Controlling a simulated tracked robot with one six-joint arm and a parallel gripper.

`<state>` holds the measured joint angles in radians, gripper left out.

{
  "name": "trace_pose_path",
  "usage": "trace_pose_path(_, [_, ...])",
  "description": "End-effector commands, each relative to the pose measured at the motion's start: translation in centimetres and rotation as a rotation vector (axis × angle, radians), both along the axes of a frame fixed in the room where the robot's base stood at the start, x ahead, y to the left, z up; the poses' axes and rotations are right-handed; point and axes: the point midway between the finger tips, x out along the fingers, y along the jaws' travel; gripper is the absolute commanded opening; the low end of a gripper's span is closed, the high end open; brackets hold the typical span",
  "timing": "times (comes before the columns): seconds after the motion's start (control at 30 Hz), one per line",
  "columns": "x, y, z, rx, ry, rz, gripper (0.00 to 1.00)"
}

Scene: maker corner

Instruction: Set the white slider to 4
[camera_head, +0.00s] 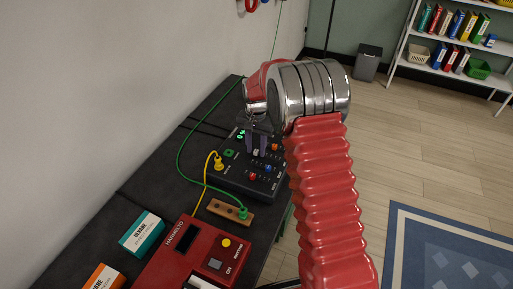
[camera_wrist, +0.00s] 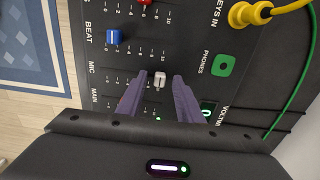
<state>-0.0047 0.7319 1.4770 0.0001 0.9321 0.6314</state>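The black control panel (camera_head: 237,178) lies on the dark table, with rows of coloured sliders. In the wrist view, the white slider cap (camera_wrist: 159,82) sits between the tips of my gripper (camera_wrist: 159,84), with visible gaps on both sides. The two purple fingers are apart, and the gripper is open and empty. In the head view, my gripper (camera_head: 257,145) hangs over the panel, and the white cap (camera_head: 256,153) shows near the fingertips. The scale numbers beside the white slider are too small to read its setting.
A blue slider (camera_wrist: 113,37) and a red slider (camera_wrist: 145,2) are in neighbouring rows. A yellow plug (camera_wrist: 250,13) and a green socket (camera_wrist: 223,65) lie to the right. A wooden block (camera_head: 232,211) and a red device (camera_head: 190,255) stand near the panel.

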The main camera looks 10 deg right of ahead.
Motion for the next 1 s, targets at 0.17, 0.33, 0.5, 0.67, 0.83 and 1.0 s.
trace_pose_path(0.17, [-0.01, 0.01, 0.01, 0.0, 0.0, 0.0, 0.26])
trace_pose_path(0.33, [-0.01, -0.01, 0.02, 0.0, 0.0, 0.0, 0.14])
trace_pose_path(0.5, [-0.01, -0.01, 0.03, 0.0, 0.0, 0.0, 0.02])
trace_pose_path(0.67, [-0.01, -0.01, 0.03, 0.0, 0.0, 0.0, 0.0])
trace_pose_path(0.83, [0.0, -0.01, 0.04, 0.0, 0.0, 0.0, 0.0])
trace_pose_path(1.0, [-0.01, 0.01, 0.04, 0.0, 0.0, 0.0, 0.0])
